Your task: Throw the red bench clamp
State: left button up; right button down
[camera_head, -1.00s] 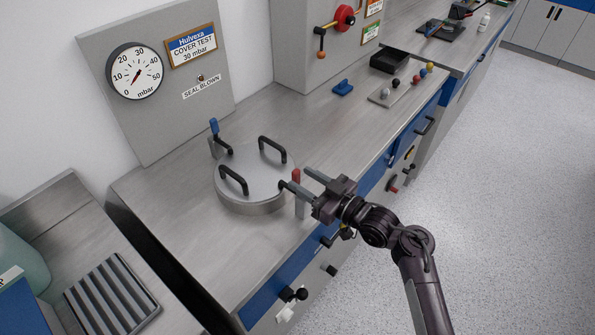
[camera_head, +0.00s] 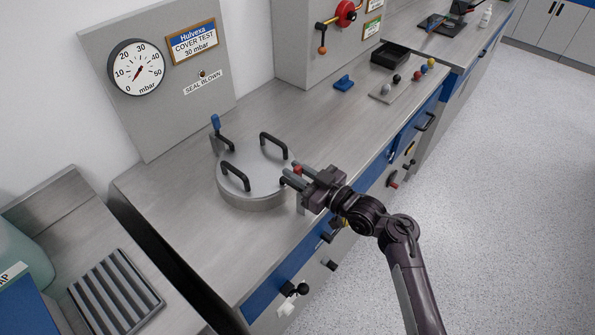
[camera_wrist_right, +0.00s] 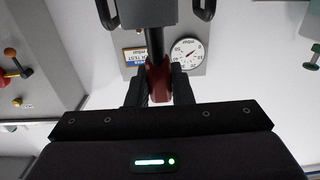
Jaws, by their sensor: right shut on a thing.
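The red bench clamp (camera_head: 298,169) stands at the right side of the round metal cover (camera_head: 252,201). Only its red tip shows in the head view, between my gripper fingers. In the right wrist view its dark red handle (camera_wrist_right: 158,84) sits between the two black fingers, with a dark bar running on from it. My right gripper (camera_head: 294,176) is shut on this handle, low beside the cover. The clamp's lower part is mostly hidden by the gripper. My left gripper is in neither view.
A blue-handled clamp (camera_head: 216,124) stands at the cover's back left. Two black handles rise from the cover. A gauge panel (camera_head: 160,110) stands behind. A blue item (camera_head: 344,83), a plate of coloured knobs and a black tray (camera_head: 394,54) lie farther along the bench.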

jog(key=shift+f+b, duration=0.15)
jog(key=shift+b, duration=0.25)
jog(key=d+t+y+b, duration=0.1)
jog(key=b, duration=0.3)
jog(key=s+t+y+b, duration=0.1)
jog(key=y+b, duration=0.1)
jog(key=b, duration=0.2)
jog(key=s+d+t+y+b, duration=0.1)
jog(key=y+b, duration=0.1)
jog(key=b, duration=0.2)
jog(key=shift+d+f+t+b, duration=0.25)
jog(key=shift+d+t+b, duration=0.05)
jog(key=shift+b, duration=0.1)
jog(key=shift+s+d+r+y+b, duration=0.1)
jog(key=shift+d+r+y+b, duration=0.15)
jog(key=shift+b, duration=0.5)
jog(key=c, duration=1.3)
grip_release()
jog(key=shift+t, duration=0.3)
